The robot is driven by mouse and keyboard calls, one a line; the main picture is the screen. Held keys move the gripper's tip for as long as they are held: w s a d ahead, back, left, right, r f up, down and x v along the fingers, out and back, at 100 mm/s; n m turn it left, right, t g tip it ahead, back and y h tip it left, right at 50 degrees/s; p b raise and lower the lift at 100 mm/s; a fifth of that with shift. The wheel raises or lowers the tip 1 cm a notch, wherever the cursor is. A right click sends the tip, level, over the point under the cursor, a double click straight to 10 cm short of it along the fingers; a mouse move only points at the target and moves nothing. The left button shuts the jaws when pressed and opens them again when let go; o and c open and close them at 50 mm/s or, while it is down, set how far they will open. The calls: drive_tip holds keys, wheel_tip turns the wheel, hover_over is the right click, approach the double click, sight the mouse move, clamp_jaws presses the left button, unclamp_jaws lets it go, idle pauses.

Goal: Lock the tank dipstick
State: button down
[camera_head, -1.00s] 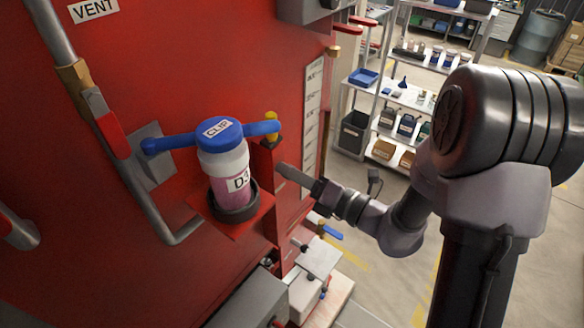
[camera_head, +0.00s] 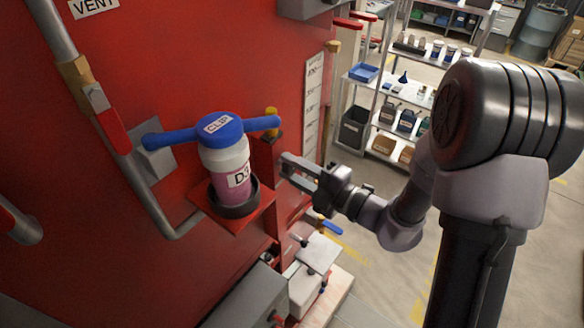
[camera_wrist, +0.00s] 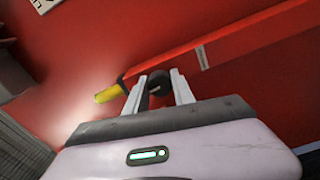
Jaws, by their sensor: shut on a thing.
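The dipstick's yellow handle (camera_head: 271,122) stands out of the top of a red housing (camera_head: 268,158) on the red tank wall, right of the blue-capped bottle. In the wrist view the yellow handle (camera_wrist: 110,93) lies left of my fingers, at the end of the long red housing (camera_wrist: 225,50). My gripper (camera_wrist: 158,88) is shut on a dark round knob (camera_wrist: 158,80) beside the housing, near the handle. In the head view my gripper (camera_head: 287,167) is at the housing's right side, below the handle. The knob cannot be made out there.
A bottle marked D3 (camera_head: 229,170) with a blue CLIP cap (camera_head: 220,128) sits in a red bracket (camera_head: 233,222) close left of my gripper. A grey pipe with a red-handled valve (camera_head: 112,130) is further left. Shelves (camera_head: 400,95) stand behind. Open floor lies to the right.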

drive_tip(key=shift+m, duration=0.5)
drive_tip(key=c, duration=1.1)
unclamp_jaws()
drive_tip(key=shift+o, duration=0.2)
drive_tip(key=shift+d, duration=0.1)
drive_tip(key=b+v, duration=0.4)
drive_tip(key=v, duration=1.3)
drive_tip(key=shift+s+d, duration=0.1)
drive_tip(key=shift+s, duration=0.05)
